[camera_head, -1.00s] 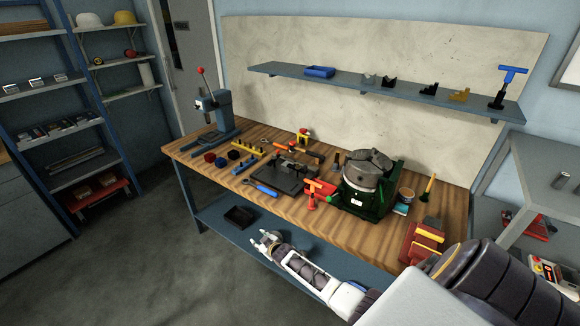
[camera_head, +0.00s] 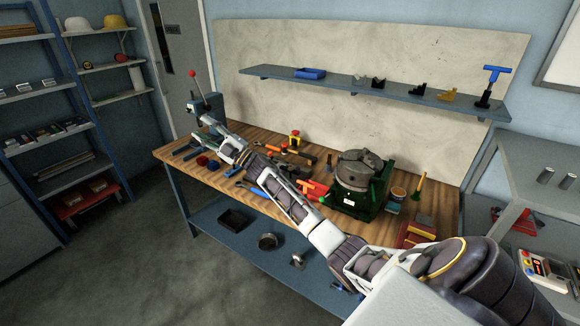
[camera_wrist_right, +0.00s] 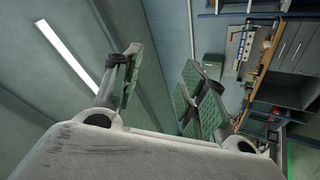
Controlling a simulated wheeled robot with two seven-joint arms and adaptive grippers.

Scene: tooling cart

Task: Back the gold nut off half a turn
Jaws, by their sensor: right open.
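I cannot make out the gold nut in either view. My right arm lies across the left half of the wooden workbench (camera_head: 428,205) in the head view and covers much of the dark fixture plate and the small parts there. My right gripper (camera_head: 207,127) is above the bench's left part, in front of the blue lever press (camera_head: 210,103). In the right wrist view its green-padded fingers (camera_wrist_right: 160,70) are spread apart with nothing between them. My left gripper is not in view.
A grey chuck on a green base (camera_head: 355,175) stands right of my arm. A red clamp (camera_head: 314,189) is beside it, and a yellow-topped part (camera_head: 295,138) is behind my forearm. A wall shelf (camera_head: 370,88) runs above the bench. The floor at left is clear.

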